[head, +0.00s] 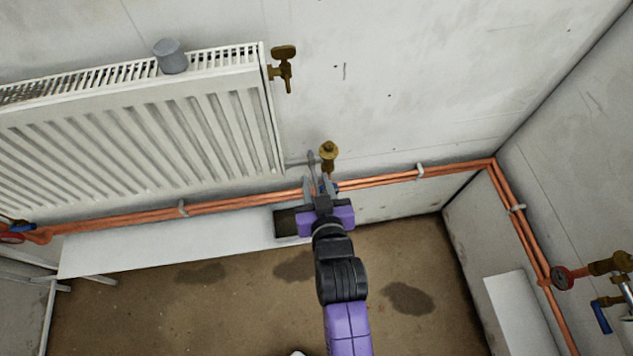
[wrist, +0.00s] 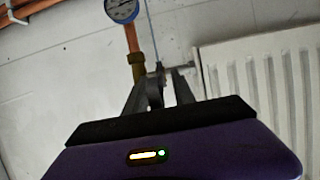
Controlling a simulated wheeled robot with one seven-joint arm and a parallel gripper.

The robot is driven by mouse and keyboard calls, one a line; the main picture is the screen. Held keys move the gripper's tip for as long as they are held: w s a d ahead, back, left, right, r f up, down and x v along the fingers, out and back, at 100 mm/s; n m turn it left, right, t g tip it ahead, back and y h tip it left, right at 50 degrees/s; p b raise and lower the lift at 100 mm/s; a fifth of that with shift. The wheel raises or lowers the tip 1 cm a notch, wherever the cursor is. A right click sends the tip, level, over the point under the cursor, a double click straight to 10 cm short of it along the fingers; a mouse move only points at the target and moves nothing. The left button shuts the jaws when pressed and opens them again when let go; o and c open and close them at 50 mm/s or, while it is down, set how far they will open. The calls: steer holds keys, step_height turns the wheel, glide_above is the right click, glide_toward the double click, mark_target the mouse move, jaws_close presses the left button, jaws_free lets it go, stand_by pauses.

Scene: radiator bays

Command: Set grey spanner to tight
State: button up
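The grey spanner (head: 312,160) is a small, thin handle at the radiator's lower right corner, beside a brass valve (head: 328,151). In the wrist view the grey spanner (wrist: 155,88) shows between my fingers, with a brass fitting (wrist: 138,68) just behind it to the left. My gripper (head: 320,186) is at the spanner, in front of the copper pipes. In the wrist view my gripper (wrist: 160,92) has its two fingers apart, one on each side of the spanner. A gap shows on the right side; contact on the left is unclear. The spanner's lower part is partly hidden.
A white radiator (head: 140,140) fills the left wall, with a grey cylinder (head: 171,57) on top. Copper pipes (head: 380,180) run low along the walls. A brass valve (head: 283,70) is at the radiator's upper right.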

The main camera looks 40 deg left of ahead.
jaws_close()
stand_by(1.3)
